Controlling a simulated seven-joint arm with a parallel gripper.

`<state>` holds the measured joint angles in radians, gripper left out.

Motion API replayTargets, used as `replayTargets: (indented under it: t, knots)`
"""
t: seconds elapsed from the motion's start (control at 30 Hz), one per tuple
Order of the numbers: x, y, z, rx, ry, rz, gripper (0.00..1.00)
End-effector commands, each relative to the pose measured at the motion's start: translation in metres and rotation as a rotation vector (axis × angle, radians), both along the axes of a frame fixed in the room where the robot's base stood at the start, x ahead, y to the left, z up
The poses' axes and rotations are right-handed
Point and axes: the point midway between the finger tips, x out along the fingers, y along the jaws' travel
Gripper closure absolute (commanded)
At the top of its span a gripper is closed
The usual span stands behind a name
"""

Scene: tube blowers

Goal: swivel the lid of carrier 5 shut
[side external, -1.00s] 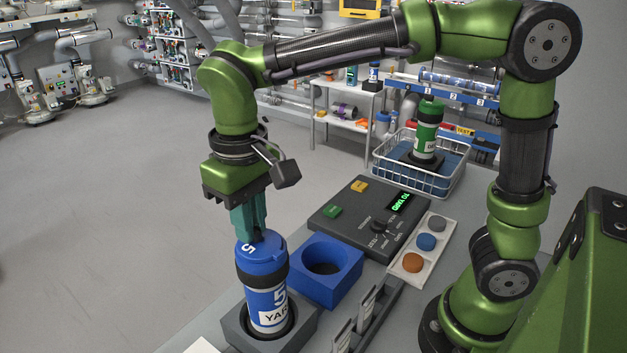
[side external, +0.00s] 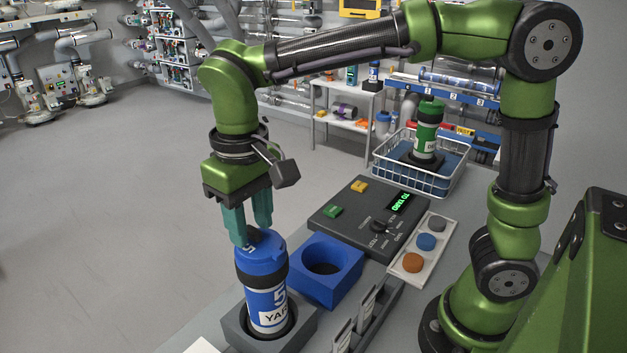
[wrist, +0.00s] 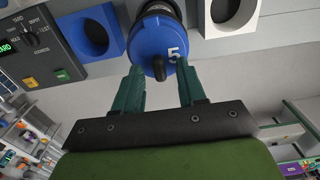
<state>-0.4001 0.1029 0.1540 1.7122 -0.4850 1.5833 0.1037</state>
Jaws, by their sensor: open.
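Carrier 5 (side external: 268,305) is a blue and white cylinder with a black band, marked 5, standing upright in a grey square holder (side external: 303,327). Its blue lid (side external: 268,255), also marked 5, lies over the top; I cannot tell if it is fully seated. In the wrist view the lid (wrist: 151,38) shows as a blue disc with a dark knob (wrist: 158,68) near its edge. My gripper (side external: 250,232) is open at the lid, pointing down. In the wrist view its green fingertips (wrist: 160,72) stand apart on either side of the knob, holding nothing.
A blue block with a round opening (side external: 325,270) stands right beside the carrier. Behind it are a grey control box (side external: 345,215) and a tray of coloured discs (side external: 425,243). A wire basket (side external: 440,180) holds a green carrier (side external: 428,130).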

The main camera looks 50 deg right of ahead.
Motion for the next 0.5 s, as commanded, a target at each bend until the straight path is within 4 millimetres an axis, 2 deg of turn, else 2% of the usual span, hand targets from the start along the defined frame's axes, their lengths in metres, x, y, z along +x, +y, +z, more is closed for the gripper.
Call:
replayTargets:
  t: [0.17,0.27,0.5]
  knots:
    - [0.001,0.000,0.015,0.001,-0.004,0.001,0.60]
    - [0.001,0.000,0.034,0.002,-0.006,0.000,0.60]
    - [0.001,0.000,0.093,0.003,-0.005,-0.001,0.60]
